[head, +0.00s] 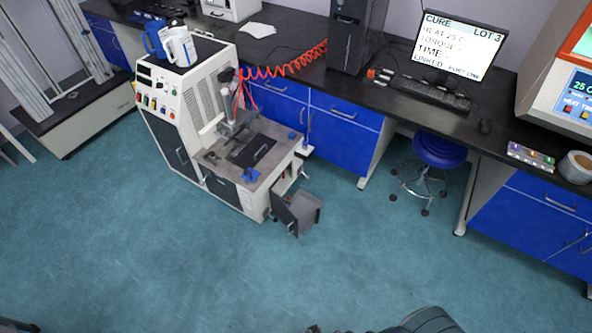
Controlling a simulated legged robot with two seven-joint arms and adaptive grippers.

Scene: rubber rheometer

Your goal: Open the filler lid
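A white and grey machine (190,100) stands on the floor left of centre, with a control panel of coloured buttons on its upper left face. Its low worktop (222,147) carries a dark rectangular plate (251,149) with a handle-like bar, lying flat. I cannot tell for sure whether this plate is the filler lid. A small open tray or drawer (305,208) sticks out low at the machine's front right. Neither gripper can be made out. Only dark grey parts, seemingly of my own arms, show at the bottom edge, far from the machine.
A blue jug (154,38) and a white jug (180,46) stand on the machine's top. A red coiled hose (290,63) runs behind it. A black bench with blue cabinets (345,125) lines the back. A blue stool (438,150) stands right. The teal floor (180,255) in front is clear.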

